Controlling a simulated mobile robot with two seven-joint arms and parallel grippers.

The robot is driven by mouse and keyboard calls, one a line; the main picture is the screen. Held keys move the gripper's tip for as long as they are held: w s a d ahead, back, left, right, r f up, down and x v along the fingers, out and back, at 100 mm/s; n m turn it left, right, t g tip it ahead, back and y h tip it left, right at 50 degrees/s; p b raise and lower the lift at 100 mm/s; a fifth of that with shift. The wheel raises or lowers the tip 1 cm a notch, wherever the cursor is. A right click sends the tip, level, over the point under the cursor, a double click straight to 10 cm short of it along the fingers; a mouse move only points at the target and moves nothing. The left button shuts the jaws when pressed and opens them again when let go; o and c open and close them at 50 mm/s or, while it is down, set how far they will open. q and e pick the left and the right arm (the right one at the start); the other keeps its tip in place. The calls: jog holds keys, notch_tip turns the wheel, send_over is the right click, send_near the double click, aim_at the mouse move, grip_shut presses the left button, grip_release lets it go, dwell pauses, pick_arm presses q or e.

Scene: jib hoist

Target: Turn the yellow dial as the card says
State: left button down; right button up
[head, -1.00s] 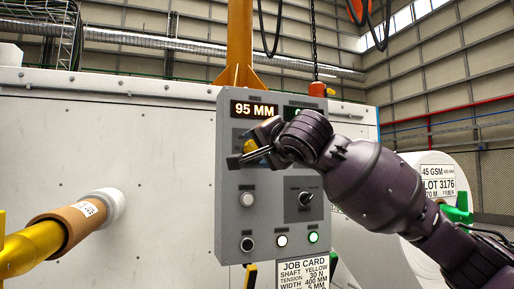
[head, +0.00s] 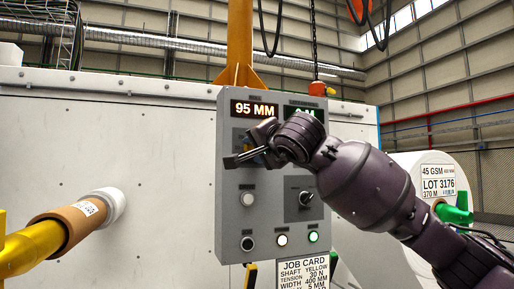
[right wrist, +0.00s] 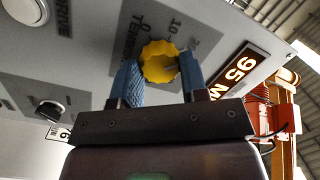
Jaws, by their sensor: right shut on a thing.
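The yellow dial (right wrist: 159,62) shows in the right wrist view on the grey panel, between the two blue finger pads. My right gripper (right wrist: 160,72) is shut on it; printed numbers and "TENSION" lettering surround the dial, partly covered. In the head view my right gripper (head: 246,156) is at the panel's upper left and hides the dial. My left gripper is out of view.
The grey control panel (head: 229,210) has a 95 MM display (head: 254,109), a black switch (head: 305,198) and several buttons below the dial. A yellow shaft (head: 25,246) with a cardboard core (head: 75,222) stands out at the left. A white roll (head: 437,178) is behind my right arm.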

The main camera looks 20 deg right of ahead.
jog(key=shift+f, duration=0.1)
jog(key=m+b, duration=0.1)
jog(key=m, duration=0.3)
jog(key=m+b, duration=0.1)
jog(key=m, duration=0.3)
jog(key=shift+m+t+h, duration=0.3)
jog(key=shift+m+t, duration=0.1)
dwell(0.5)
jog(key=o, duration=0.9)
jog(key=shift+s, duration=0.1)
